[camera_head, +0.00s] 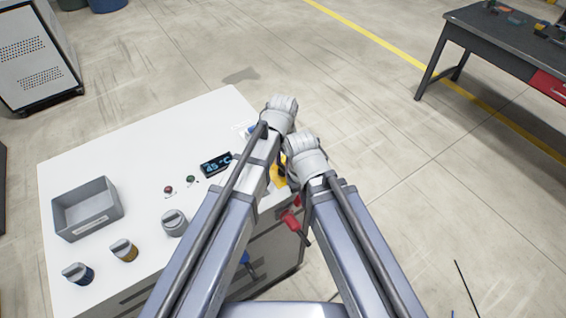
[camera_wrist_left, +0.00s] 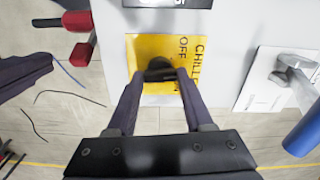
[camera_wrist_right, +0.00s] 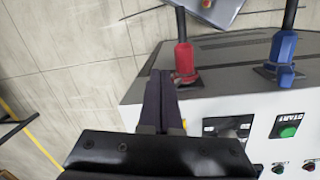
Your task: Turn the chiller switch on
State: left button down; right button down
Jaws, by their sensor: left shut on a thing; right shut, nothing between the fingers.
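The chiller switch is a black rotary knob (camera_wrist_left: 160,66) on a yellow plate (camera_wrist_left: 138,48) marked CHILLER and OFF, seen in the left wrist view. The plate also shows partly in the head view (camera_head: 279,176) behind my arms. My left gripper (camera_wrist_left: 162,75) is shut on the knob, one finger at each side. The fingers hide part of the knob and some lettering, so its exact angle is hard to tell. My right gripper (camera_wrist_right: 161,76) is shut and empty, close to a red-handled lever (camera_wrist_right: 184,60) at the bench's edge.
A blue-handled lever (camera_wrist_right: 284,46) and a green START button (camera_wrist_right: 288,131) show in the right wrist view. A white plate with a grey lever (camera_wrist_left: 293,66) is beside the yellow plate.

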aim_at(283, 167)
pick_arm(q)
jog(key=m, duration=0.5)
jog(key=shift+m, duration=2.5)
jog(key=shift+c, duration=1.4)
grip_release()
jog(key=shift+r, duration=0.15)
notch_tip(283, 167, up, 8)
jog(key=p, duration=0.8)
jog(key=shift+f, duration=0.2)
